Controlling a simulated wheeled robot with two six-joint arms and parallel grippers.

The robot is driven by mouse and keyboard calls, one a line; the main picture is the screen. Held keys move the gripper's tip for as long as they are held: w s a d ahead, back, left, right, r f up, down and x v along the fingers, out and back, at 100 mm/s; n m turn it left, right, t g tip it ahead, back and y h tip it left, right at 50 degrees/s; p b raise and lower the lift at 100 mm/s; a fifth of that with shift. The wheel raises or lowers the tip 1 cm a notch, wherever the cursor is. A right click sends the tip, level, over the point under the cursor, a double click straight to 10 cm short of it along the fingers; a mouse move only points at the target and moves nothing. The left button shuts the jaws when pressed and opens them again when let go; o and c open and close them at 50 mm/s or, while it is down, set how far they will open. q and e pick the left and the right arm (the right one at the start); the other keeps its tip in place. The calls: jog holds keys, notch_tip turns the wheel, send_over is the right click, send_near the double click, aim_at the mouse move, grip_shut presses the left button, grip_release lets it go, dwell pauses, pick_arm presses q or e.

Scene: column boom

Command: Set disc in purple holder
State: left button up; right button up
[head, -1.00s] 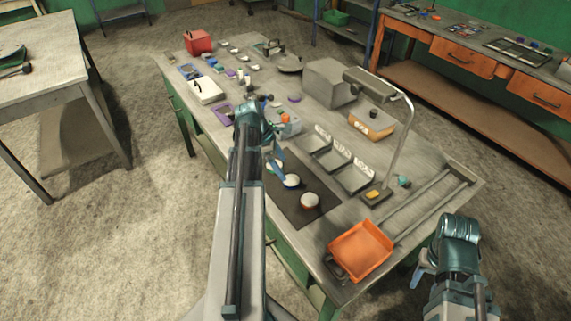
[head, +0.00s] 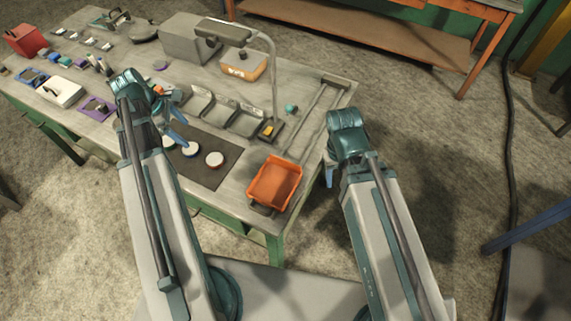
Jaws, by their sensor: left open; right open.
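Several white-topped discs lie on the dark mat at the front of the workbench: one with a reddish-brown rim (head: 215,159), one with a blue rim (head: 191,149), and one partly hidden by my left gripper (head: 168,142). A flat purple holder (head: 97,108) lies left of my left arm, with small dark items on it too small to make out. My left gripper (head: 177,127) is open above the mat's back left, near the discs, with nothing seen between its fingers. My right gripper (head: 330,175) is open, off the bench's right end, its fingers partly hidden.
An orange bin (head: 275,183) stands at the bench's front right corner. Open grey trays (head: 222,115), a desk lamp (head: 272,80) and a grey box (head: 190,40) stand behind the mat (head: 205,178). A white box (head: 61,91) and a red box (head: 25,40) are at left.

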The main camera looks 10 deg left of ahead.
pick_arm(q)
jog(key=s+d+m+g+y, duration=0.1)
jog(key=s+d+m, duration=0.3)
jog(key=d+m, duration=0.9)
jog(key=s+d+f+m+g+y, duration=0.1)
jog(key=s+d+m+y, duration=0.2)
jog(key=d+m, duration=1)
jog(key=s+d, duration=0.1)
jog(key=d, duration=0.9)
jog(key=shift+d, duration=0.3)
jog(key=shift+w, duration=0.1)
